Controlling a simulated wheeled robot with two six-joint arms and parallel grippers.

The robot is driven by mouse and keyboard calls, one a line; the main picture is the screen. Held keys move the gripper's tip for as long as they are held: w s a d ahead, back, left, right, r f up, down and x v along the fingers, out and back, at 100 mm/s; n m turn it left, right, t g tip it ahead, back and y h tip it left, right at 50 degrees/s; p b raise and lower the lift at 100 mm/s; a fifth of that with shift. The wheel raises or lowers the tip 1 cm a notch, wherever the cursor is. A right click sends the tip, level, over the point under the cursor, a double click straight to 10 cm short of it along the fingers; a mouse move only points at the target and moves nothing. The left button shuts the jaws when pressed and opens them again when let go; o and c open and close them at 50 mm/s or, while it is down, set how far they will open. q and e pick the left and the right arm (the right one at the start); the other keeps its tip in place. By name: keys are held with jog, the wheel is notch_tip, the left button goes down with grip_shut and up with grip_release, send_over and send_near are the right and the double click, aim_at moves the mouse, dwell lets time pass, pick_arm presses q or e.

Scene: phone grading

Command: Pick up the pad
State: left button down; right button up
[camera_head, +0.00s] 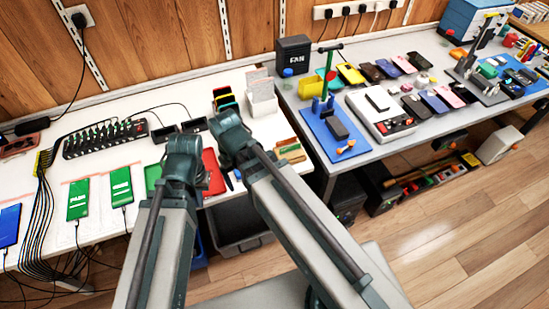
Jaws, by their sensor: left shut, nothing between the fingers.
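I cannot tell for certain which thing is the pad. A flat red piece (213,172) lies on the left table, partly hidden between my two arms. Green-screened phones (78,199) (121,186) lie to the left of my arms, and a green item (153,177) shows beside my left arm. My left gripper (184,150) is at the far end of the left arm, over the table's front part, shut and empty; its fingertips are hard to make out. My right arm reaches up beside it, and its fingers are hidden behind its own joint.
A multi-port charging hub (104,139) with bundled cables stands at the left. A blue phone (9,226) lies at the left edge. The right table holds a blue mat (318,113), a white tester (372,121) and several phones. A grey bin (240,228) sits below the left table.

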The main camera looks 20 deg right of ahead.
jog(key=w+d+r+m+y+p, duration=0.1)
jog(key=w+d+r+m+p, duration=0.2)
jog(key=w+d, duration=0.75)
jog(key=f+b, duration=0.5)
jog(key=b, duration=0.1)
jog(key=f+b, duration=0.3)
jog(key=shift+w+a+f, duration=0.25)
jog(key=shift+a+f, duration=0.05)
jog(key=f+b, duration=0.1)
jog(key=b, duration=0.1)
jog(key=f+b, duration=0.1)
jog(key=f, duration=0.1)
jog(key=f+b, duration=0.2)
jog(key=shift+a+f+b, duration=0.1)
jog(key=shift+a+b, duration=0.15)
jog(key=shift+b, duration=0.05)
jog(key=c, duration=1.4)
jog(key=shift+r, duration=0.25)
jog(key=shift+c, duration=0.2)
